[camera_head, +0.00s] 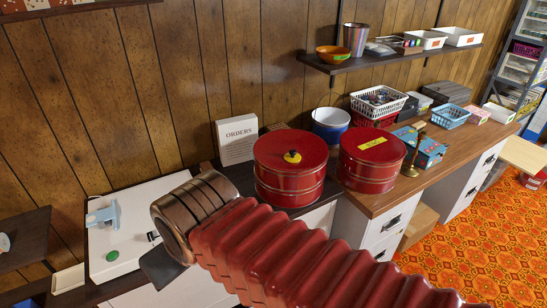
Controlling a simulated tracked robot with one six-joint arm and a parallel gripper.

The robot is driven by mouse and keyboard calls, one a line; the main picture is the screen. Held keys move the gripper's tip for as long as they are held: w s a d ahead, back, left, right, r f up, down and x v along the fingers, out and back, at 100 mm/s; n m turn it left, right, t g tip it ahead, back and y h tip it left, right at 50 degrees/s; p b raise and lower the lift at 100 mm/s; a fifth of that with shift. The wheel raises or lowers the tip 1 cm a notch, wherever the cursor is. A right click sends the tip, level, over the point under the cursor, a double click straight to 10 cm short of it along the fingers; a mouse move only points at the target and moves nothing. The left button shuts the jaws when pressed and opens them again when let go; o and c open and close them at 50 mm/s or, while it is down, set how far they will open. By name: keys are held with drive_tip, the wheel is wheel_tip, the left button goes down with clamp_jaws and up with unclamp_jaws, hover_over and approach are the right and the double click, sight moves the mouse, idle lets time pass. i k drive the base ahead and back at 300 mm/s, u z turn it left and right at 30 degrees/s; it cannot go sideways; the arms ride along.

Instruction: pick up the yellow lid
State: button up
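A small round yellow piece with a dark centre (292,156) sits on top of the left red tin (289,185). It is the only thing here that could be the yellow lid, but it is too small to be sure. My red ribbed arm crosses the foreground and ends in a bronze cuff at the left, well left of the tin and nearer the camera. A dark flat piece, perhaps part of my gripper (160,268), shows below the cuff. The fingers are not clearly seen, and nothing held is visible.
A second red tin (371,165) with a yellow label stands close on the right. A blue-white pot (330,126) and an "ORDERS" box (238,139) stand behind. A white panel (125,245) is at left. A shelf (390,57) hangs above the wooden counter.

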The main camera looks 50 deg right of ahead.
sight(292, 156)
drive_tip(key=u, duration=1.4)
drive_tip(key=k, duration=1.1)
drive_tip(key=z, duration=1.5)
drive_tip(key=i, duration=0.15)
drive_tip(key=u, duration=0.05)
